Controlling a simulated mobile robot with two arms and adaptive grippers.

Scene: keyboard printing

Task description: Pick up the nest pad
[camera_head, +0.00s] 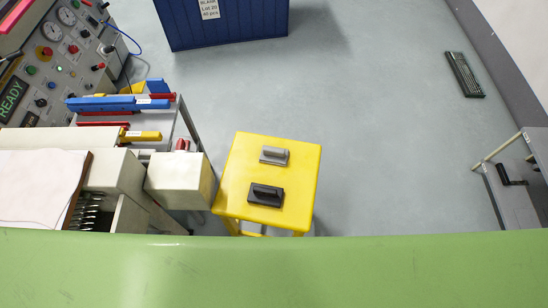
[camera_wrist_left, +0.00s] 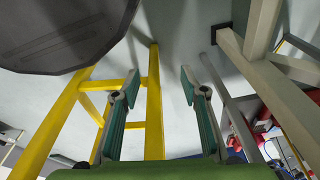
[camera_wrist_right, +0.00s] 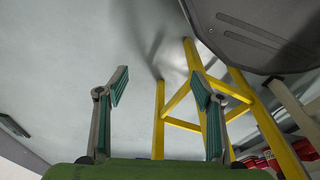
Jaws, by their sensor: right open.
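Two small blocks with raised grips lie on the yellow stool (camera_head: 232,190) in the head view. One is a grey block (camera_head: 274,156) near the middle of the top. The other is a larger black block (camera_head: 265,195) nearer to me. I cannot tell which of them is the nest pad. My left gripper (camera_wrist_left: 160,85) is open and empty in its wrist view, with yellow legs behind it. My right gripper (camera_wrist_right: 161,88) is open and empty in its wrist view. Neither gripper shows in the head view, and neither wrist view shows the blocks.
A machine with a control panel (camera_head: 50,75) and blue bars (camera_head: 110,103) stands left of the stool. A blue bin (camera_head: 225,22) is at the back. A dark keyboard (camera_head: 464,74) lies at the right. The floor (camera_head: 390,140) right of the stool is clear.

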